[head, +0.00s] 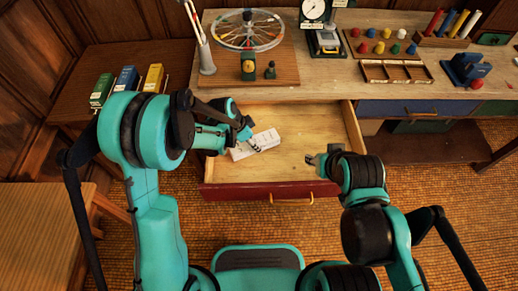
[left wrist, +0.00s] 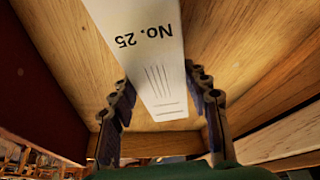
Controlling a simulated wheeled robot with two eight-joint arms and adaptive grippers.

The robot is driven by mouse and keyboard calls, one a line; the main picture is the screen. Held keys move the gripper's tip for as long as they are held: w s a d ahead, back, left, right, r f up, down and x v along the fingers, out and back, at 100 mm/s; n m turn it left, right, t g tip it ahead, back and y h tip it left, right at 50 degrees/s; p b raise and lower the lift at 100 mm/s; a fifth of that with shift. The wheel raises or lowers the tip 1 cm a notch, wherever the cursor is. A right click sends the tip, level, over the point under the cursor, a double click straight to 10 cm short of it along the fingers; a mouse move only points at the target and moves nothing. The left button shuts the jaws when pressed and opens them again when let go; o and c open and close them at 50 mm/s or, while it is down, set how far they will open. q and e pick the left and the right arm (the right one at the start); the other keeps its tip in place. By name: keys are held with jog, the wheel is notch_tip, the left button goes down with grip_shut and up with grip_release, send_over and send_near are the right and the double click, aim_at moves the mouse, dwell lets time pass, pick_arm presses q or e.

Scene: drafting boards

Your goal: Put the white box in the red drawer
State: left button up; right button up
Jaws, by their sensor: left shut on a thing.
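The red drawer (head: 235,192) is pulled open below the workbench, with its pale wooden floor showing. The white box (head: 267,138) is inside the drawer's outline, left of its middle, and lies slantwise. My left gripper (head: 252,141) is shut on it. In the left wrist view the white box (left wrist: 150,50), printed "No. 25", sits between the two fingers of the left gripper (left wrist: 162,90), with wooden boards behind it. I cannot tell whether the box touches the drawer floor. My right gripper (head: 314,160) is over the drawer's right front part, apart from the box; its jaw opening is unclear.
Green (head: 102,89), blue (head: 126,78) and yellow (head: 153,77) boxes stand on a side shelf at left. The benchtop (head: 350,88) behind carries a wheel model, a dial gauge, coloured pegs and a blue tool. A blue drawer (head: 400,107) at right is closed. The red drawer's right half is mostly clear.

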pick_arm(q)
notch_tip(320, 180, down, 4)
jog(key=shift+f+b, duration=0.25)
jog(key=shift+b, duration=0.55)
jog(key=shift+r, duration=0.15)
jog(key=o, duration=0.9)
jog(key=shift+f, duration=0.25)
jog(key=o, duration=0.5)
jog(key=shift+c, duration=0.2)
jog(key=shift+r, duration=0.1)
jog(key=shift+r, duration=0.1)
